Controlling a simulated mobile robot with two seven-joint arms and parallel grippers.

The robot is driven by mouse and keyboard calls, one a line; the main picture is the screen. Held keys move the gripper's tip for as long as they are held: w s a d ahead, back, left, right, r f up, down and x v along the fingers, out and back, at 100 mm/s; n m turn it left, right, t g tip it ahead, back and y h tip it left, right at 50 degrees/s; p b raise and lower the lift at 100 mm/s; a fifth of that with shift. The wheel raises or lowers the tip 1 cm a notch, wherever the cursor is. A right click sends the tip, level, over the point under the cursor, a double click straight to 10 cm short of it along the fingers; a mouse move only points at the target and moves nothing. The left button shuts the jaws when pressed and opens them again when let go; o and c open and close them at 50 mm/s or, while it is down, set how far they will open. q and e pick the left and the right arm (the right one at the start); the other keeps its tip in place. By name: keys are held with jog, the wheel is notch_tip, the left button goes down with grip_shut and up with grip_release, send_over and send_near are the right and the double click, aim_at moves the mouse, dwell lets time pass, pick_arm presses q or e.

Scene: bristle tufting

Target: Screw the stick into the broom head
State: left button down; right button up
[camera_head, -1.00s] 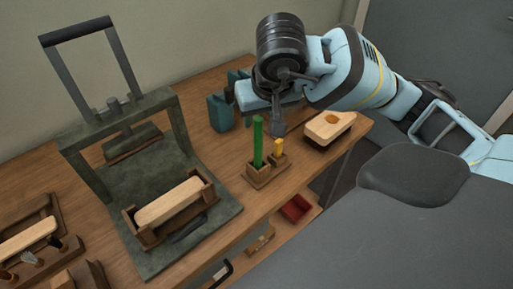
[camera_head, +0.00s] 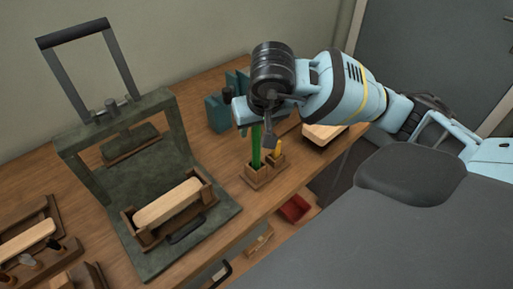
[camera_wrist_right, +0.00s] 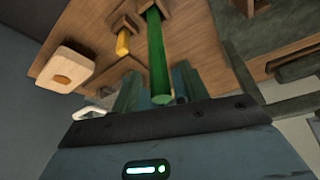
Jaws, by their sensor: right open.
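The green stick (camera_head: 256,148) stands upright in a wooden holder (camera_head: 257,182); it also shows in the right wrist view (camera_wrist_right: 157,58). The broom head, a pale wooden block (camera_head: 322,135), lies on the bench to the right of the holder, partly hidden by my right arm. Its hole shows in the right wrist view (camera_wrist_right: 68,68). My right gripper (camera_head: 258,128) is open at the upper part of the stick and hides its top. I cannot tell whether it touches the stick. My left gripper is not in view.
A yellow-handled piece (camera_head: 278,149) stands beside the stick. A teal object (camera_head: 217,113) is behind the stick. A red tray (camera_head: 295,207) sits below the bench edge.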

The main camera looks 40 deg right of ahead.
aim_at(256, 150)
jog(key=shift+x, duration=1.35)
grip_shut()
